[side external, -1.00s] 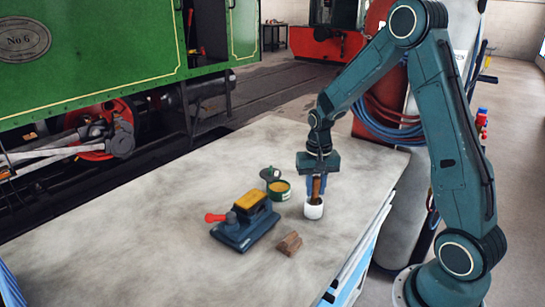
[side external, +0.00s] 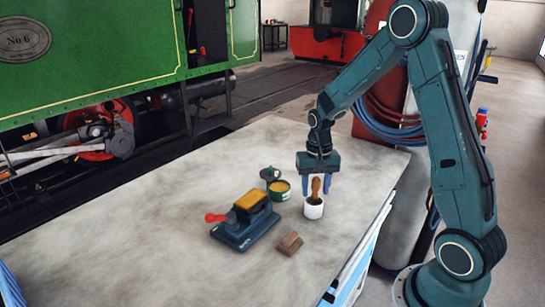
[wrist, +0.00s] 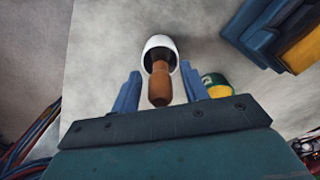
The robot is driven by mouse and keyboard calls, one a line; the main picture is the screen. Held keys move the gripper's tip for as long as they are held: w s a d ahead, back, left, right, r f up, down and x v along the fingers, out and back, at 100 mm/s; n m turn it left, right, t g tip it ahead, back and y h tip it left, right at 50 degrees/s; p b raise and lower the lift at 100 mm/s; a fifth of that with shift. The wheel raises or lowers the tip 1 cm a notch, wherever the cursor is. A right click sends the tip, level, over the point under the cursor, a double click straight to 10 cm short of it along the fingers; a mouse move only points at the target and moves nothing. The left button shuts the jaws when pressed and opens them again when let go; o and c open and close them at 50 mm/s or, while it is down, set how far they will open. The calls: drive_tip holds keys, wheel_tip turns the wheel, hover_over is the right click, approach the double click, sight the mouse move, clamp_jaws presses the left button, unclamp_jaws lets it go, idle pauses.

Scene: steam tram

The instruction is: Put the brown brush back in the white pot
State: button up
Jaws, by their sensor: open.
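The white pot (side external: 313,210) stands upright on the table near its right edge. The brown brush (side external: 316,187) stands in the pot, handle up and leaning slightly. In the wrist view the brush handle (wrist: 160,86) points toward the camera from the mouth of the white pot (wrist: 159,46). My gripper (side external: 318,182) is just above the pot, its blue fingers open on either side of the handle. The wrist view also shows the open fingers (wrist: 161,88) with gaps to the handle. The bristles are hidden inside the pot.
A dark blue vise-like tool (side external: 238,235) with a red knob and a yellow block (side external: 251,200) sits left of the pot. A green tin (side external: 279,191) stands close behind-left. A small wooden block (side external: 290,243) lies in front. The table's left part (side external: 120,235) is clear.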

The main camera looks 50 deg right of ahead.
wheel_tip(320, 180, up, 12)
drive_tip(key=shift+f, duration=0.1)
idle(0.5)
drive_tip(key=shift+a, duration=0.15)
idle(0.4)
drive_tip(key=shift+s+a+r, duration=0.15)
drive_tip(key=shift+a+r, duration=0.05)
drive_tip(key=shift+r, duration=0.15)
drive_tip(key=s+a+r+n+t, duration=0.2)
drive_tip(key=s+a+r+n, duration=0.2)
drive_tip(key=s+a, duration=0.3)
drive_tip(key=s+a+r+n+t, duration=0.3)
drive_tip(key=s+a+n, duration=0.2)
drive_tip(key=s, duration=0.6)
drive_tip(key=shift+s+a+r+t, duration=0.3)
drive_tip(key=shift+a+r, duration=0.05)
drive_tip(key=shift+a, duration=0.85)
drive_tip(key=shift+c, duration=0.3)
